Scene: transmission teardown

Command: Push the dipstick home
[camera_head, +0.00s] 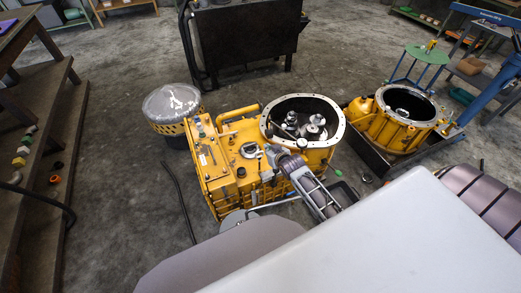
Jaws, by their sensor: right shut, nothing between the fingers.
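The yellow transmission housing (222,198) stands on the floor in the middle of the view, with a large open round bell (338,122) at its right. My right gripper (273,155) reaches up from the lower right, over the housing's near side and in front of the bell. Its fingers are shut and look empty. I cannot pick out the dipstick for certain; small fittings crowd the housing top near the fingertips, and the gripper hides part of them. Whether the fingertips touch anything is unclear. My left gripper is not in view.
A round drum with a grey top (171,102) stands behind left. A second yellow housing (388,130) sits in a dark tray at right. A dark bin (250,40) stands behind. Wooden steps (45,130) are at left, with a hose on the floor.

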